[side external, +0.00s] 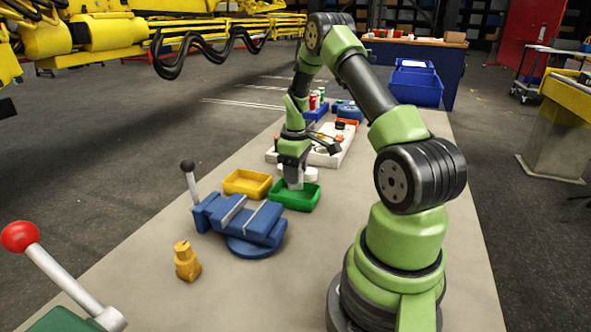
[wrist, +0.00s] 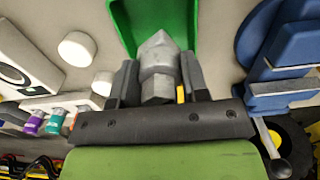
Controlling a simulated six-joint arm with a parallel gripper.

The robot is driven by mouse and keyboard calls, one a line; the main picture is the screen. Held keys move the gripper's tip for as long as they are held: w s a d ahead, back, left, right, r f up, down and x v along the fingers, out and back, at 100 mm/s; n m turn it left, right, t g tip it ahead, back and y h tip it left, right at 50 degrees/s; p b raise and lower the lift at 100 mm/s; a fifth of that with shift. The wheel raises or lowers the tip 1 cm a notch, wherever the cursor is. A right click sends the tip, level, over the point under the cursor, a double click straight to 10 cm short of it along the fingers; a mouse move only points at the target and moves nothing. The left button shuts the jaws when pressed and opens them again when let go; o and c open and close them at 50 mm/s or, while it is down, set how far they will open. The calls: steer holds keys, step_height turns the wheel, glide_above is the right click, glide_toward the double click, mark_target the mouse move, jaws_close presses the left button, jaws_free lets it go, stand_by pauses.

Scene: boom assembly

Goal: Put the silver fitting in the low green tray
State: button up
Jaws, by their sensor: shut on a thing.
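The silver fitting (wrist: 158,70) is held between the two fingers of my gripper (wrist: 157,80) in the wrist view, its pointed end outward. In the side view my gripper (side external: 293,180) points down over the low green tray (side external: 307,200), with the fitting's lower end hidden by the tray's near wall or too small to make out. The green tray also shows in the wrist view (wrist: 188,20), just beyond the fitting's tip. I cannot tell whether the fitting touches the tray's floor.
A yellow tray (side external: 246,183) sits left of the green tray. A blue vise (side external: 241,221) stands in front, with a brass-coloured part (side external: 187,262) nearer. A white board with parts (side external: 335,155) lies behind. The bench to the right of the green tray is clear.

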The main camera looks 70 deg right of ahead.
steer(key=shift+f, duration=0.1)
stand_by(0.3)
steer(key=shift+f, duration=1.35)
steer(key=o, duration=1.1)
steer(key=shift+c, duration=0.2)
steer(key=shift+r, duration=4.55)
